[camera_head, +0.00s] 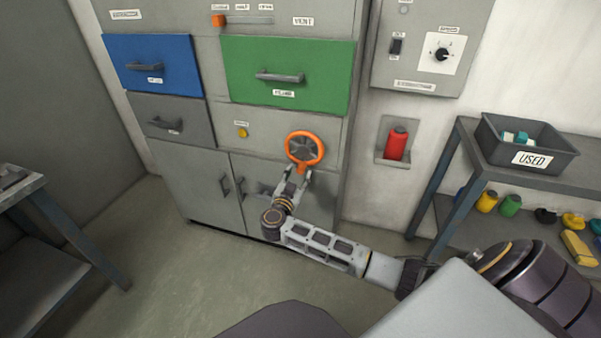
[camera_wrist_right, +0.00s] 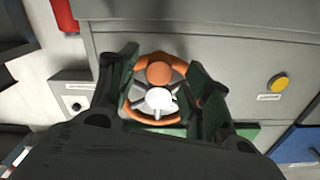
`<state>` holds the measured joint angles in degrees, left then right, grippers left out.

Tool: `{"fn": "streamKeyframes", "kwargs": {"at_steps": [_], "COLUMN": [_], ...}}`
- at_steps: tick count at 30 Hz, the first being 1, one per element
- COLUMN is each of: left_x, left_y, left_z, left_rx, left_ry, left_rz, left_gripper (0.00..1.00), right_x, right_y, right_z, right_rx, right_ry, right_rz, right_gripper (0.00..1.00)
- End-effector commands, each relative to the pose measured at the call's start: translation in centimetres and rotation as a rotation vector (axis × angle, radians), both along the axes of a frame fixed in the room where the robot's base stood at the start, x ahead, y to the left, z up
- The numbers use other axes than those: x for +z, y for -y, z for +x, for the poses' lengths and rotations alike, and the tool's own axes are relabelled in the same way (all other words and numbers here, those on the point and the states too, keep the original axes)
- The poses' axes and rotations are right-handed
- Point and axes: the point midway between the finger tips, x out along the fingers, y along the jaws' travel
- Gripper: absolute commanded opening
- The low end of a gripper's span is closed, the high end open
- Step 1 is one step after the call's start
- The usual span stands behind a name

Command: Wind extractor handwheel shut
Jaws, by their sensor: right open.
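The orange handwheel (camera_head: 304,149) is mounted on the grey cabinet front, right of a small yellow button. It also shows in the right wrist view (camera_wrist_right: 158,72), with an orange knob on its rim and a pale hub. My right gripper (camera_head: 298,174) is open at the wheel's lower edge in the head view. In the right wrist view its two fingers (camera_wrist_right: 158,85) stand on either side of the wheel. I cannot tell whether they touch the rim. My left gripper is not in view.
The cabinet has a blue drawer (camera_head: 152,62), a green drawer (camera_head: 287,74) and a grey drawer (camera_head: 168,121). A red cylinder (camera_head: 396,143) sits in a wall recess. A shelf at right carries the USED bin (camera_head: 550,167). A bench (camera_head: 70,222) stands at left. Floor between is clear.

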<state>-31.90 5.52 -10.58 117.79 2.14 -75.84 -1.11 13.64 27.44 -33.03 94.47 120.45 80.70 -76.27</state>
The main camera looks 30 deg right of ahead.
Motion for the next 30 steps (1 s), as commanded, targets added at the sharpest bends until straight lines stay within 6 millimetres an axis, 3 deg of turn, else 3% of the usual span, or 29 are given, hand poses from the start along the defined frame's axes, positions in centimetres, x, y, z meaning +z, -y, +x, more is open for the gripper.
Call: {"fn": "streamKeyframes", "kwargs": {"at_steps": [9, 22, 30], "left_x": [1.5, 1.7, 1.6], "left_y": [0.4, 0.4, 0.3], "left_z": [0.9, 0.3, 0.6], "left_rx": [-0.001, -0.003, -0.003], "left_ry": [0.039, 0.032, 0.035], "left_rz": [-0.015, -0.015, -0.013], "left_gripper": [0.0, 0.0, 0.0], "right_x": [-0.1, 0.0, 0.0], "right_y": [2.4, 2.9, 2.9], "right_z": [2.1, 2.4, 2.4], "right_rx": [0.0, 0.0, -0.001], "right_ry": [0.001, 0.0, 0.0], "right_rz": [-0.001, 0.0, 0.0], "right_gripper": [0.49, 0.49, 0.16]}}
